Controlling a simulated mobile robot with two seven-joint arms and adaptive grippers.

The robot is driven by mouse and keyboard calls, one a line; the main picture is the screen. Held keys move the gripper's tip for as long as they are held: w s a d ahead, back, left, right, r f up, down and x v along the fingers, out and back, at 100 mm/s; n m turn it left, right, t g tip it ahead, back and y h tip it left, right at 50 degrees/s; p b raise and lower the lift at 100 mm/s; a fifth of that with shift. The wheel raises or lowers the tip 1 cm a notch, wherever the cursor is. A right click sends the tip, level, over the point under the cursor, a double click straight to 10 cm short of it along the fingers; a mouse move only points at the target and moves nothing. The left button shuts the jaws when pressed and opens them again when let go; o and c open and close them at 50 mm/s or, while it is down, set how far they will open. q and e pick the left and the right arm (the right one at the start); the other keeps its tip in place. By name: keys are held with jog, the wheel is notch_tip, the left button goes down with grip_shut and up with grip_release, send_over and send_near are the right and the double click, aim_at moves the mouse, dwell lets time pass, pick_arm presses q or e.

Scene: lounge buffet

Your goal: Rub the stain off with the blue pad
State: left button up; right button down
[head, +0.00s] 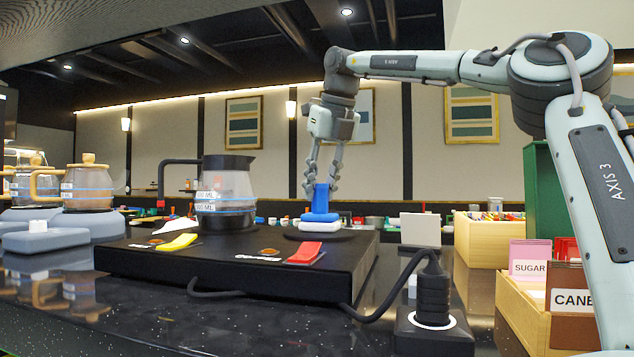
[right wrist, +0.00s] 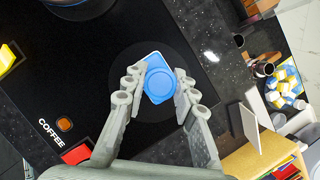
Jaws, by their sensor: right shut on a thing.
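The blue pad (head: 320,217) has an upright blue handle and a white underside. It sits at the right-hand round dark hot plate of the black warmer (head: 345,262), and seems to rest flat there. My right gripper (head: 320,187) is shut on the handle from above. In the right wrist view the gripper (right wrist: 160,84) has its fingers on both sides of the blue pad (right wrist: 157,62), over the round plate (right wrist: 120,78). I cannot make out a stain; the pad and fingers hide part of the plate. My left gripper is not in view.
A glass pot (head: 228,185) stands left of the pad. A yellow switch (head: 177,242) and a red switch (head: 304,252) are on the warmer's front. A black cable and plug (head: 433,290) lie at the right, near wooden boxes (head: 530,305). More pots (head: 88,185) stand far left.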

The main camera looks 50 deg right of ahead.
jog(key=shift+w+d+f, duration=0.1)
jog(key=shift+w+d, duration=0.05)
jog(key=shift+d, duration=0.1)
jog(key=shift+s+a+b, duration=0.4)
jog(key=shift+a+b, duration=0.05)
jog(key=shift+a, duration=0.25)
jog(key=shift+s+a+b, duration=0.15)
jog(key=shift+s+a, duration=0.1)
jog(key=shift+a, duration=0.35)
jog(key=shift+s+a+b, duration=0.15)
jog(key=shift+s+a, duration=0.1)
jog(key=shift+a, duration=0.3)
jog(key=shift+d, duration=0.1)
